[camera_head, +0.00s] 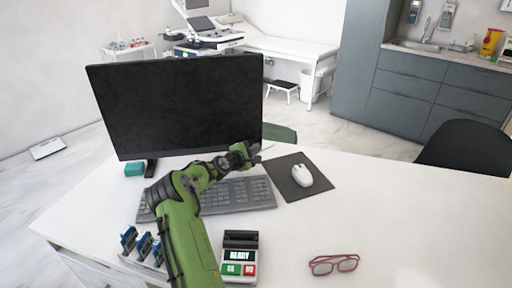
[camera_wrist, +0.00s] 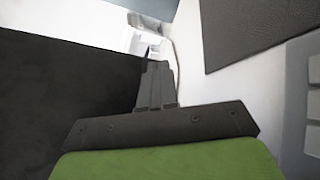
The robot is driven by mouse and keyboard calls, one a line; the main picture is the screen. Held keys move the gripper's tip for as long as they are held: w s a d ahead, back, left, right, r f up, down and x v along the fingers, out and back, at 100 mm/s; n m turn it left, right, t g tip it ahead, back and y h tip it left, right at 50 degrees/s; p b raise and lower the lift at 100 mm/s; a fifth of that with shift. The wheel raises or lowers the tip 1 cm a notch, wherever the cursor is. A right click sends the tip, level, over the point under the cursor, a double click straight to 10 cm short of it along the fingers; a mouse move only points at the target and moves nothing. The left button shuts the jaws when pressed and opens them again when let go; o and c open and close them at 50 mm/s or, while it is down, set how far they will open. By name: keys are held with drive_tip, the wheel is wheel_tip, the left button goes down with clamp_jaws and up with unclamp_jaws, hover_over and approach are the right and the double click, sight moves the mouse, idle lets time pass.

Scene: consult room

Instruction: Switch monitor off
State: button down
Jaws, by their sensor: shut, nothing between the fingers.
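The monitor (camera_head: 180,100) stands at the back left of the white desk, and its screen is black. My gripper (camera_head: 254,148) is at the monitor's lower right corner, in front of the lower edge. Its shut, empty fingers show in the wrist view (camera_wrist: 157,82), pointing up the picture, with the dark monitor (camera_wrist: 60,85) filling the left side. I cannot tell whether the fingertips touch the monitor. No power button is discernible in either view.
The keyboard (camera_head: 235,194) lies under my arm. A dark mouse pad (camera_head: 285,188) with a white mouse (camera_head: 302,175) is to its right. A card terminal (camera_head: 240,257), blue-topped items (camera_head: 143,246) and red glasses (camera_head: 334,264) are nearer. The right side of the desk is clear.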

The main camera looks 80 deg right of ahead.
idle(0.3)
drive_tip(key=shift+s+a, duration=0.3)
drive_tip(key=shift+a, duration=0.35)
drive_tip(key=shift+s+a, duration=0.35)
drive_tip(key=shift+a, duration=0.4)
drive_tip(key=shift+s+a, duration=0.4)
drive_tip(key=shift+a, duration=0.4)
drive_tip(key=shift+s+a, duration=0.35)
drive_tip(key=shift+a, duration=0.4)
